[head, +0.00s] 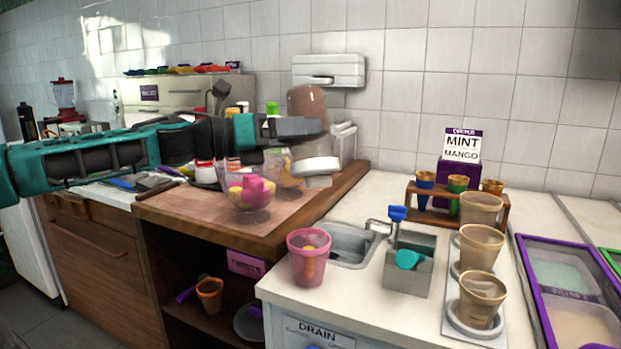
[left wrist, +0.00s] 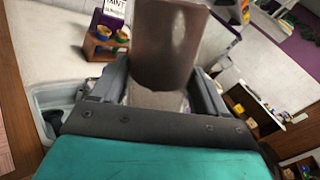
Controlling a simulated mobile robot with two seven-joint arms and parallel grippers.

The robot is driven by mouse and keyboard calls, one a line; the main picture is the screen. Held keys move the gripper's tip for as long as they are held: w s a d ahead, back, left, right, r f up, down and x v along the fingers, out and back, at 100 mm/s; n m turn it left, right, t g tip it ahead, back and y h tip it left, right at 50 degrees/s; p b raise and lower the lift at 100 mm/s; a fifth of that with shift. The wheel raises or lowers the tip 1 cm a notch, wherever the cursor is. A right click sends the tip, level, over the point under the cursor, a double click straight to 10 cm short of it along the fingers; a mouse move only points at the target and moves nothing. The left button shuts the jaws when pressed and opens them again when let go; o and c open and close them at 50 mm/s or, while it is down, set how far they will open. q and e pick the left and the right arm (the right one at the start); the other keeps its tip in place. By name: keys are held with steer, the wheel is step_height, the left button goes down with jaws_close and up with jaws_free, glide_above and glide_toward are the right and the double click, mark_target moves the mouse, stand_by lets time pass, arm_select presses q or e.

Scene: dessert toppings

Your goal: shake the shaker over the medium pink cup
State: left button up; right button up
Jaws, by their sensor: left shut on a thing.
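The shaker (head: 307,103) is a brown cylinder. My left gripper (head: 305,128) is shut on it and holds it up above the wooden counter. In the left wrist view the shaker (left wrist: 168,45) stands between the two fingers, and its far side is hidden. The pink cup (head: 309,268) is translucent and stands upright near the left edge of the white counter, with something orange and yellow inside. In the head view the shaker appears well above the cup, apart from it. My right gripper is out of view.
A glass bowl of pink and yellow pieces (head: 251,193) sits on the wooden counter (head: 185,207). A sink (head: 352,243) and a grey box (head: 410,270) are right of the cup. Beige cups (head: 481,300) and a wooden cone rack (head: 411,202) stand further right.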

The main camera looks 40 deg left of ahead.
mark_target(297, 166)
arm_select(q)
step_height(297, 166, down, 6)
steer(key=b, duration=0.5)
steer(key=shift+r, duration=0.1)
stand_by(0.6)
